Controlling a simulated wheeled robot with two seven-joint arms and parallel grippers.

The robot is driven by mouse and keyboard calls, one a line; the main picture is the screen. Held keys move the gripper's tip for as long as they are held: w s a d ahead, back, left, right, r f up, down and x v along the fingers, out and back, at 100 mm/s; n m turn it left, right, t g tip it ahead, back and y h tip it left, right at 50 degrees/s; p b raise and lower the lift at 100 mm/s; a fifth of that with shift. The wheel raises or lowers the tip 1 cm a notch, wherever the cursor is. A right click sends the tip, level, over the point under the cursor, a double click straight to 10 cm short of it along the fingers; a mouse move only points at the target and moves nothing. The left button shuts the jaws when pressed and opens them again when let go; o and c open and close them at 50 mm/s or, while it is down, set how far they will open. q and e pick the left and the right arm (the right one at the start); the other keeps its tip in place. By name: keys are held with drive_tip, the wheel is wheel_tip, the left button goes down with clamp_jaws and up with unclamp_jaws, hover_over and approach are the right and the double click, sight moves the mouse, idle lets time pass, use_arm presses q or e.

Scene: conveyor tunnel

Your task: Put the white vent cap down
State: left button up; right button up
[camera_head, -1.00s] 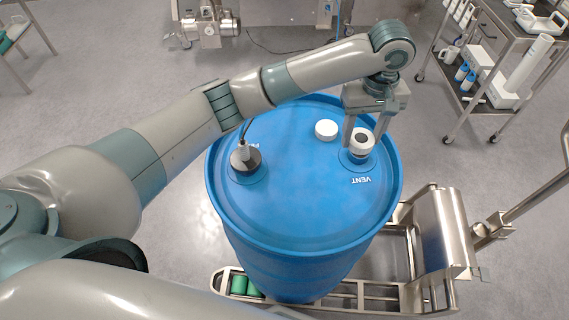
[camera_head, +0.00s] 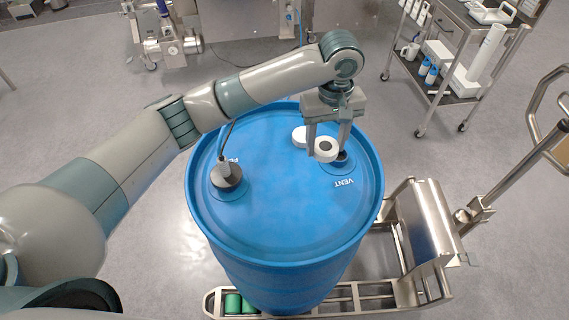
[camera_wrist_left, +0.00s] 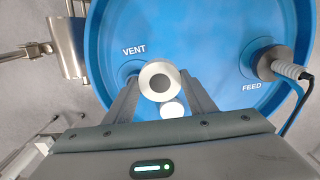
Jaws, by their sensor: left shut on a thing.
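My left gripper (camera_head: 324,148) is shut on the white vent cap (camera_head: 318,157), a round white piece with a dark centre. The gripper points down and holds the cap over the blue drum (camera_head: 270,215), just left of the dark vent opening (camera_head: 343,157). In the left wrist view the cap (camera_wrist_left: 146,82) sits between the two fingertips (camera_wrist_left: 160,88). A second, plain white round cap (camera_head: 299,136) lies on the drum top behind it, partly covered by the gripper; it also shows in the wrist view (camera_wrist_left: 173,111). My right gripper is not in view.
A feed fitting (camera_head: 227,177) with a dark hose stands on the left of the drum top. The front and middle of the top are clear. The drum stands on a metal frame (camera_head: 375,298). A cart (camera_head: 455,60) with bottles stands at the back right.

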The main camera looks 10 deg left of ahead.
use_arm(q)
drive_tip(key=p, duration=0.3)
hover_over(285, 172)
drive_tip(key=f, duration=0.5)
drive_tip(key=shift+d, duration=0.35)
drive_tip(key=shift+a+f, duration=0.4)
drive_tip(key=shift+f, duration=0.1)
drive_tip(key=shift+f, duration=0.2)
wheel_tip(285, 172, down, 3)
drive_tip(key=shift+r+p, duration=0.15)
drive_tip(key=shift+p, duration=0.6)
drive_tip(key=shift+f, duration=0.4)
